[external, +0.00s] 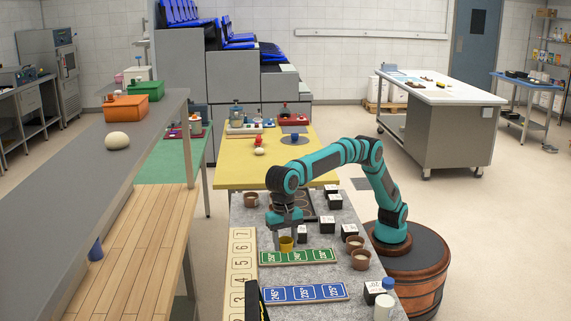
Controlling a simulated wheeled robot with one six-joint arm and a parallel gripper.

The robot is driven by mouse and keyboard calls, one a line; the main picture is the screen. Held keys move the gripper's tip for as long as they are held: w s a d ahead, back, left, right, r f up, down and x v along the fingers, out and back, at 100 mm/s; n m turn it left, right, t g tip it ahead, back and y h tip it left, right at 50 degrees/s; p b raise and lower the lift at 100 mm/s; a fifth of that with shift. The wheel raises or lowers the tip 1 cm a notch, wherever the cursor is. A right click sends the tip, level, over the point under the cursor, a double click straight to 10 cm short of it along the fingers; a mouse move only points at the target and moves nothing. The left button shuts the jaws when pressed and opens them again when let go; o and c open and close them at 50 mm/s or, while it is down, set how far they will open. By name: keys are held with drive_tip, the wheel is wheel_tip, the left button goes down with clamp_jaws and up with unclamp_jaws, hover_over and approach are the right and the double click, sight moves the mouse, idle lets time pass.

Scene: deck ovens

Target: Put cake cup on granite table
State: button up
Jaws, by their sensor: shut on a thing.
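My gripper (285,235) points straight down over the left part of the speckled grey granite table (310,274). It is shut on a small yellow cup (287,244), which is upright at the fingertips. I cannot tell whether the cup's base touches the table top. Brown cups stand on the same table: one at the back left (250,199), and two at the right, a rear one (354,242) and a front one (361,260). Which cup is the cake cup is not clear from its looks; the fingers hide part of the yellow one.
A green number strip (298,257) lies just in front of the cup, and a blue strip (305,293) lies nearer. A white bottle (383,306) stands front right. A yellow table (235,170) adjoins behind.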

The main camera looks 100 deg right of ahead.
sight(289, 278)
drive_tip(key=shift+s+a+f, duration=0.1)
drive_tip(key=shift+s+a, duration=0.25)
drive_tip(key=shift+a, duration=0.1)
drive_tip(key=shift+s+a+f, duration=0.1)
drive_tip(key=shift+a+f, duration=0.05)
drive_tip(key=shift+f, duration=4.8)
drive_tip(key=shift+f, duration=0.1)
drive_tip(key=o, duration=1)
drive_tip(key=shift+c, duration=0.2)
drive_tip(key=r, duration=0.4)
drive_tip(key=d+r, duration=0.1)
drive_tip(key=r, duration=0.7)
drive_tip(key=shift+w+d, duration=0.15)
drive_tip(key=shift+w, duration=0.05)
